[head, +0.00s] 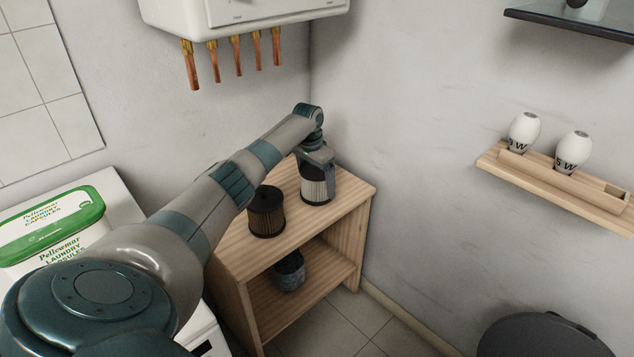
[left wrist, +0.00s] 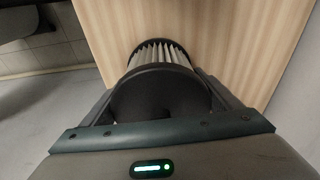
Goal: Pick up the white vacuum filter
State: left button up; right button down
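The white vacuum filter (head: 316,189) has pale pleats and dark end caps. It stands upright at the back right of the wooden bench top. In the left wrist view, its dark cap faces me and its white pleats (left wrist: 160,53) show beyond. My left gripper (head: 316,158) is over the filter from above. In the left wrist view, the left gripper's fingers (left wrist: 158,88) lie on either side of the filter, close to its cap. I cannot tell whether they press on it. My right gripper is not in view.
A dark brown filter (head: 266,212) stands on the bench (head: 301,233), left of the white one. A dark grey round object (head: 289,271) sits on the lower shelf. The wall is close behind and to the right. A laundry capsule box (head: 52,228) stands at left.

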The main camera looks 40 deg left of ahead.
aim_at(318, 169)
pick_arm(q)
jog(key=shift+r, duration=0.1)
jog(key=shift+c, duration=0.4)
jog(key=shift+r, duration=0.45)
jog(key=r, duration=0.3)
jog(key=shift+w+d+r, duration=0.1)
jog(key=shift+d+r, duration=0.1)
jog(key=shift+r, duration=0.05)
jog(key=w+d+r, duration=0.2)
jog(key=d+r, duration=0.4)
jog(key=d, duration=0.5)
jog(key=shift+r+p, duration=0.25)
jog(key=shift+p, duration=0.1)
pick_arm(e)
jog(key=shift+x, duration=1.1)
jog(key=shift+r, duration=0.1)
